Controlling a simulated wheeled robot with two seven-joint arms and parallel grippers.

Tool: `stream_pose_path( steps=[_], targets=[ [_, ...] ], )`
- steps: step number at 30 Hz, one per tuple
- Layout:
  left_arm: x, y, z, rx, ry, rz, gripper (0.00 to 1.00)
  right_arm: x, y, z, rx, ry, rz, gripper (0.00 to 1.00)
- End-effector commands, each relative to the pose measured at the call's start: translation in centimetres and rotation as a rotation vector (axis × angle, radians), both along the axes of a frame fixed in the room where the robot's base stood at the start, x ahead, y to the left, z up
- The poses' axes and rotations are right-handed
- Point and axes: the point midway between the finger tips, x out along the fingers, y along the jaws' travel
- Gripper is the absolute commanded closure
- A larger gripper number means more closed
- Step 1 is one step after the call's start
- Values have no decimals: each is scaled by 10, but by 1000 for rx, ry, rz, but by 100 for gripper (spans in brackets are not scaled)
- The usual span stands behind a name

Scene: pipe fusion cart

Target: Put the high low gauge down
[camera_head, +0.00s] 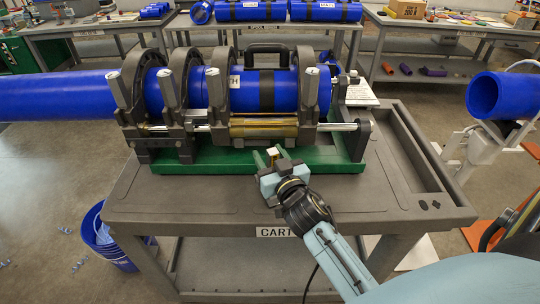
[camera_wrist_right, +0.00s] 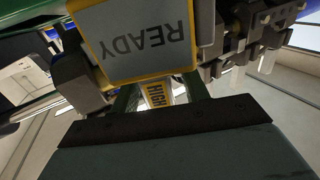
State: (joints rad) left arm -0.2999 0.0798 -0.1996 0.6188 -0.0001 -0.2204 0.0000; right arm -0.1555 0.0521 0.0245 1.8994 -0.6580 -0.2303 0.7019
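My right gripper (camera_head: 272,158) reaches in from the lower right, over the front edge of the cart's green base. A small pale and yellow piece, the high low gauge (camera_head: 272,152), shows between its fingertips. In the right wrist view, a yellow part of the gauge lettered HIGH (camera_wrist_right: 156,94) sits between the two dark green fingers (camera_wrist_right: 160,92), which look closed on it. A grey panel with a yellow border, lettered READY (camera_wrist_right: 135,38), stands upside down beyond the fingers; I cannot tell whether it belongs to the gauge. My left gripper is not in view.
Blue pipe (camera_head: 70,95) lies clamped in the fusion machine's dark rings (camera_head: 222,85), just behind the gripper. The grey cart top (camera_head: 170,200) is bare at front left. A blue bucket (camera_head: 104,236) stands on the floor at left. Another blue pipe (camera_head: 505,95) is at right.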

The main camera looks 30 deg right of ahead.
Motion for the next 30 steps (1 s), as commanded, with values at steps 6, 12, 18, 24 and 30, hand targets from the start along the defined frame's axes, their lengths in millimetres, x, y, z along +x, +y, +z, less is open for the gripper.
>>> stream_pose_path(
  steps=[6, 12, 18, 24, 30],
  targets=[
    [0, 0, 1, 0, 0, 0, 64, 0, 0, 1, -1, 0, 0, 55],
    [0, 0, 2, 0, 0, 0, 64, -17, 3, 2, 2, 3, 0, 55],
    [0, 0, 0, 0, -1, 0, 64, -58, 9, 1, 3, 4, 0, 55],
    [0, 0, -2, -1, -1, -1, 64, -95, 14, 2, 1, 3, -2, 55],
    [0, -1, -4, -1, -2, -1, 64, -115, 18, 3, 0, 1, -1, 55]
  ],
)
